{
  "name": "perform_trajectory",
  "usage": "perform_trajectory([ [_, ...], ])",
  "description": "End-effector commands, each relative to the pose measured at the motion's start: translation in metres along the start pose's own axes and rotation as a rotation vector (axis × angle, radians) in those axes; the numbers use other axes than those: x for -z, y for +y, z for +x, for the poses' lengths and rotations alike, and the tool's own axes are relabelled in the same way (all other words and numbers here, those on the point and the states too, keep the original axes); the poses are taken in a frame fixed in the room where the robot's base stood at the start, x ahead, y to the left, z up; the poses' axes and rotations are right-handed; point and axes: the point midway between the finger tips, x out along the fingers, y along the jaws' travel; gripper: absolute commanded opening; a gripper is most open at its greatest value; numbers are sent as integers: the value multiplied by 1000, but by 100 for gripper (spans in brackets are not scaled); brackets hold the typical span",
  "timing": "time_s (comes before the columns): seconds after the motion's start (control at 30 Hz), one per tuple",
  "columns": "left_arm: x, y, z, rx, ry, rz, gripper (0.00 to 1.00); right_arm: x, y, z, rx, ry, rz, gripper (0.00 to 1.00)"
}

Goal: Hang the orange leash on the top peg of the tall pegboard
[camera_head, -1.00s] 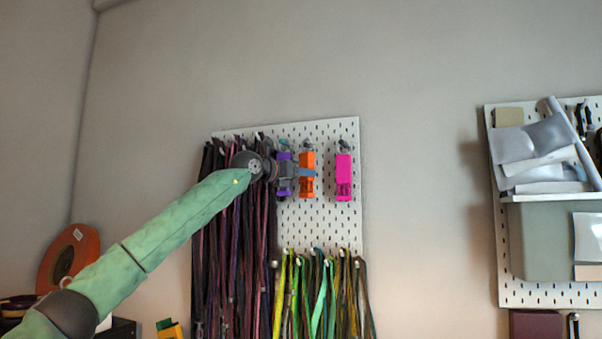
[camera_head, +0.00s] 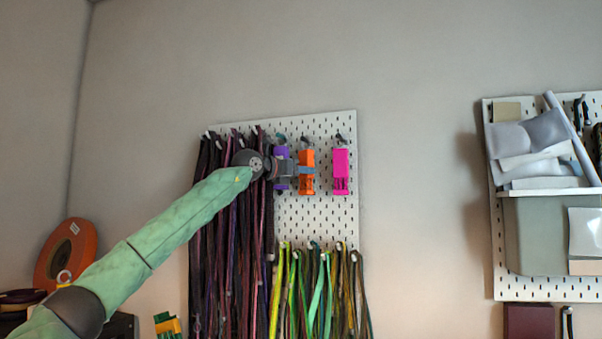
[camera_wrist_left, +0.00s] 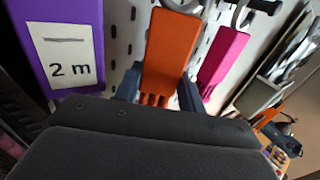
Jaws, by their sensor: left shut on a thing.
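The orange leash (camera_head: 307,158) is at the top of the tall pegboard (camera_head: 318,218), between a purple leash and a pink one. My left gripper (camera_head: 305,170) reaches it from the left and is shut on its body. In the left wrist view the orange leash (camera_wrist_left: 171,48) stands between the two dark fingers of my left gripper (camera_wrist_left: 158,92), close in front of the board. A peg shows above the leash in the head view (camera_head: 306,143); I cannot tell if the leash's loop is over it. My right gripper is not in view.
The purple leash (camera_head: 281,155), marked "2 m" in the left wrist view (camera_wrist_left: 62,50), is close on the left. The pink leash (camera_head: 341,171) hangs on the right. A second pegboard (camera_head: 497,270) is far right.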

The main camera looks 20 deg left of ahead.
Motion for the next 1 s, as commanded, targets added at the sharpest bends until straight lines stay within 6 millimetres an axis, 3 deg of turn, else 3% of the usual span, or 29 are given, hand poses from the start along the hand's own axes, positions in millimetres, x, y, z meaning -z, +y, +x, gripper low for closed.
perform_trajectory([
  [0.43, 0, 0, 0, 0, -1, 0, 13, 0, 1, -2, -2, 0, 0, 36],
  [0.47, 0, 0, 0, 0, -1, 0, 45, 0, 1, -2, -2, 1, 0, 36],
  [0.57, 0, 0, 0, 0, -1, 0, 65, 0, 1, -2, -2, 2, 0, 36],
  [0.87, 1, 0, -1, 0, 0, 0, 65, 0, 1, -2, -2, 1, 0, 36],
  [1.0, 2, 0, -11, 1, 0, 1, 65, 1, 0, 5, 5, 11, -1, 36],
])
